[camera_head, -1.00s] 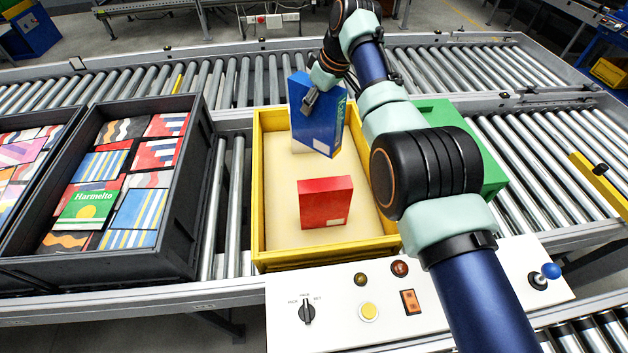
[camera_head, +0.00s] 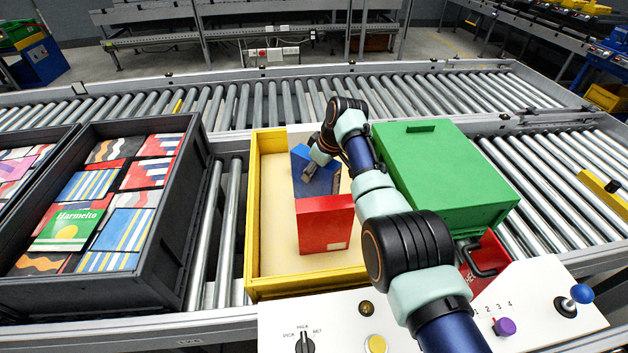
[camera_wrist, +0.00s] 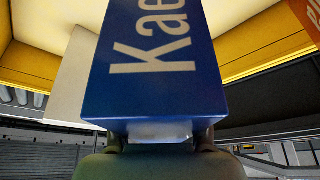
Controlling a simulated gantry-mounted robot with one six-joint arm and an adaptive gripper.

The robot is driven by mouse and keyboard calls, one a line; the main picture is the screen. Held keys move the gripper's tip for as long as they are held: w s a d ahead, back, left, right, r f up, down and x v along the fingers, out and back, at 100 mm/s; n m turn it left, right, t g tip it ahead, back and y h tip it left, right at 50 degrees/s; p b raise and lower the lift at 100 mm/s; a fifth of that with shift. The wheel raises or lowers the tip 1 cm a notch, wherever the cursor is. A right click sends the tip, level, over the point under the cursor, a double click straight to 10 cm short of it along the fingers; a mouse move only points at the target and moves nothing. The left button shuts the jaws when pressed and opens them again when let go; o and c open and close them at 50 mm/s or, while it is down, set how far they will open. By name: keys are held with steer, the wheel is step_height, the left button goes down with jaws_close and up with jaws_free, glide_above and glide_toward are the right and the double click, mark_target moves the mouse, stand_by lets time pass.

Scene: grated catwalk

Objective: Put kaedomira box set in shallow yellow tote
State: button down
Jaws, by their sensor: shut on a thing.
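The kaedomira box set is a blue box (camera_head: 313,167) in the head view, inside the walls of the shallow yellow tote (camera_head: 253,210). In the wrist view the blue box (camera_wrist: 150,75) fills the middle, with the white letters "Kae" on its face. My gripper (camera_head: 310,172) is shut on this box. In the wrist view my gripper (camera_wrist: 160,145) grips its near end. A red box (camera_head: 325,224) stands in the tote in front of the blue box and hides its lower part. I cannot tell whether the blue box touches the tote floor.
A dark crate (camera_head: 190,205) of colourful boxes stands on the left. A green lidded box (camera_head: 445,175) stands right of the tote, close to my arm. A white control panel (camera_head: 330,310) lies in front. The tote's left side has bare floor.

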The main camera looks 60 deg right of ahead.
step_height(320, 180, down, 3)
steer(key=shift+b, duration=0.35)
steer(key=shift+r, duration=0.15)
steer(key=shift+c, duration=2.4)
jaws_free()
steer(key=shift+f, duration=0.2)
steer(key=p+v, duration=0.5)
steer(key=v, duration=0.7)
steer(key=shift+r+p, duration=0.15)
steer(key=shift+p, duration=0.15)
